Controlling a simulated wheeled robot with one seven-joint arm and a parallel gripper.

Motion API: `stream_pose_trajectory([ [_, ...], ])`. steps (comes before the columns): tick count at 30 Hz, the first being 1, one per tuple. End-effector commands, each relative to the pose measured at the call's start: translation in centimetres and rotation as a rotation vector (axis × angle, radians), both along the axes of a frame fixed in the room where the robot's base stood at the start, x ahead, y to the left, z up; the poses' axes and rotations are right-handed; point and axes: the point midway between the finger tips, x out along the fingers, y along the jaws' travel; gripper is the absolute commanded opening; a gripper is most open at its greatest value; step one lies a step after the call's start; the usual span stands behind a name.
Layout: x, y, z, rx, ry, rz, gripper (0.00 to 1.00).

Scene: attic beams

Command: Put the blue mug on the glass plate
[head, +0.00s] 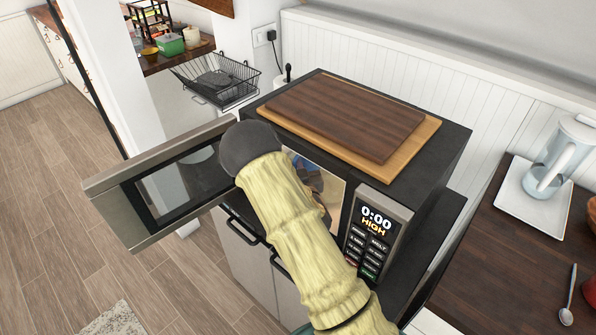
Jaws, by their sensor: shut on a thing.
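My arm reaches up across the picture to the open microwave (394,225), and its dark rounded joint covers part of the opening. My gripper itself does not show; the arm hides it. A small patch of blue and brown (312,186) shows inside the lit opening, just right of my arm. I cannot tell whether it is the blue mug. No glass plate can be made out; most of the microwave's inside is hidden.
The microwave door (165,187) stands wide open to the left. Stacked wooden cutting boards (350,115) lie on top of the microwave. A wire rack (218,82) is behind left. A glass pitcher (562,155) stands on a white tray (518,200) at right.

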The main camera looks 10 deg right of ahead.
Motion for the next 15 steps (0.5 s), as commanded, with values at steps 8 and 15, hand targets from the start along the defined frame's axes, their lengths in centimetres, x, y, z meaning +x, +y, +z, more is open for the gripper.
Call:
stream_pose_trajectory([
  [8, 0.2, -0.3, -2.4, -0.002, -0.002, 0.000, 0.00],
  [15, 0.3, -0.3, -2.6, -0.001, -0.004, 0.000, 0.00],
])
